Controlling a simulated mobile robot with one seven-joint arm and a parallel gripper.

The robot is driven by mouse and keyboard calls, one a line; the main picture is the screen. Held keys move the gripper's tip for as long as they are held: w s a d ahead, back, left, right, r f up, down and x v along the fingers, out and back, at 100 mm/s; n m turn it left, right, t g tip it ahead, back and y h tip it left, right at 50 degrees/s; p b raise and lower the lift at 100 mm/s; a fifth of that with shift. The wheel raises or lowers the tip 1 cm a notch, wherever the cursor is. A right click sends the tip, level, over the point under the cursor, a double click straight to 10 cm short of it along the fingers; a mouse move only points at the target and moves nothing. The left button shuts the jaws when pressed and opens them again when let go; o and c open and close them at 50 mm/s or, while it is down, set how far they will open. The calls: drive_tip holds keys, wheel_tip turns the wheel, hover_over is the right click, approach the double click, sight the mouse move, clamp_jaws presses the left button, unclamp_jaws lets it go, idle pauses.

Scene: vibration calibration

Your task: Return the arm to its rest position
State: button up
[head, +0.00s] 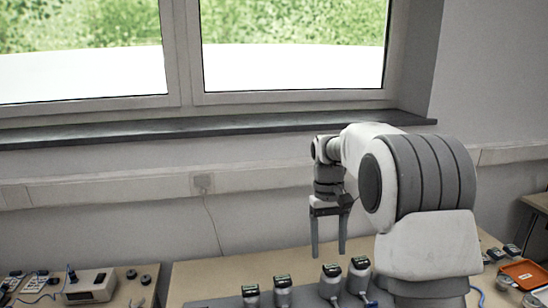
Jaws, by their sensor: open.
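My arm rises at the right of the head view and bends over toward the middle. My gripper (328,252) points down with its two grey fingers apart and nothing between them. It hangs above the back part of the table, behind the row of small devices. The fingertips look clear of the devices, but the exact height cannot be told.
Several grey devices with green-lit tops (282,290) stand on the table (215,270) below. A box instrument (90,287) with blue cables is at left. An orange tray (525,273) and small dark items are at right. A wall, trunking (250,181) and window sill (230,127) lie behind.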

drive_tip(key=s+r+t+p, duration=0.1)
drive_tip(key=s+r+t, duration=0.3)
drive_tip(key=s+r, duration=0.85)
drive_tip(key=s+f+m+t+p, duration=0.1)
drive_tip(key=s+f+t, duration=0.1)
drive_tip(key=s, duration=1.3)
drive_tip(key=shift+d+f+m+t, duration=0.35)
drive_tip(key=shift+d+t, duration=0.1)
drive_tip(key=shift+t, duration=0.45)
drive_tip(key=shift+d, duration=0.1)
